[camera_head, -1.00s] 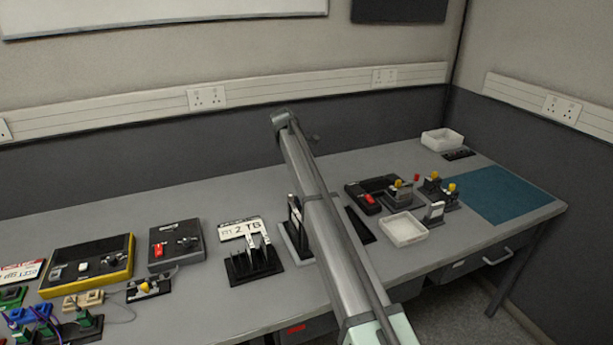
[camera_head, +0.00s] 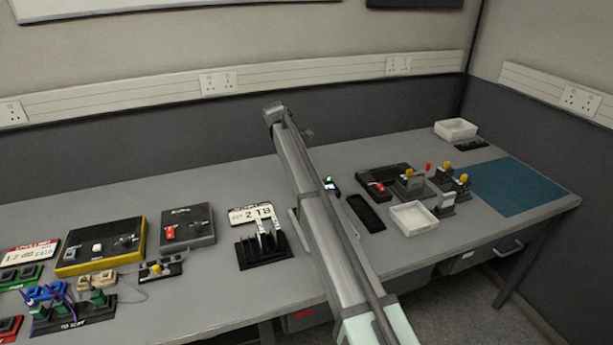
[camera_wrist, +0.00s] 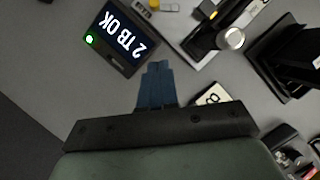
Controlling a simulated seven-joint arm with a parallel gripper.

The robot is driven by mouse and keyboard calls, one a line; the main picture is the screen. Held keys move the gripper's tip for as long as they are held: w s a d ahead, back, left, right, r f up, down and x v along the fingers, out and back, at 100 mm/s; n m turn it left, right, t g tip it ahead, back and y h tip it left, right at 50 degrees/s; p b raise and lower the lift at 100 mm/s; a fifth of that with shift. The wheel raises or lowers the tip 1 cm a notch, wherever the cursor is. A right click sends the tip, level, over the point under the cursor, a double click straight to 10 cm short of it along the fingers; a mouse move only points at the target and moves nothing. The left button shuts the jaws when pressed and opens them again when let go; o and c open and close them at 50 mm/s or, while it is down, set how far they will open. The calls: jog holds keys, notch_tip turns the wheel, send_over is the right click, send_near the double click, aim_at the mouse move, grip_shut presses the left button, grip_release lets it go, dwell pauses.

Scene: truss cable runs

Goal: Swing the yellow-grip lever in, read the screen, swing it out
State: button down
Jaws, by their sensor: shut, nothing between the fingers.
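A small black screen (camera_wrist: 117,38) shows "2 TB OK" in white on dark blue, with a lit green lamp at its edge, in the wrist view. In the head view the screen (camera_head: 330,185) peeks out just right of my arm, its green lamp lit. My gripper (camera_wrist: 155,68) is shut and empty, its blue fingers below and right of the screen, apart from it in the picture. A yellow piece (camera_wrist: 154,4) is cut off at the wrist view's top edge; I cannot tell whether it is the lever's grip. My gripper's fingers cannot be made out in the head view.
A black holder with a metallic round part (camera_wrist: 231,38) stands right of the screen. A card rack (camera_head: 263,246) stands left of my arm. A white tray (camera_head: 414,218), several yellow-topped devices (camera_head: 411,184) and a blue mat (camera_head: 519,187) lie to the right.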

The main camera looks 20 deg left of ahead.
jog(key=x, duration=0.9)
jog(key=shift+s, duration=0.1)
jog(key=shift+d+r, duration=0.1)
jog(key=shift+d, duration=1)
jog(key=shift+w+d, duration=0.35)
jog(key=shift+d, duration=0.45)
jog(key=shift+w+d, duration=0.35)
jog(key=shift+d, duration=0.15)
jog(key=shift+w+d, duration=0.2)
jog(key=shift+d, duration=1.35)
jog(key=shift+s+a, duration=0.15)
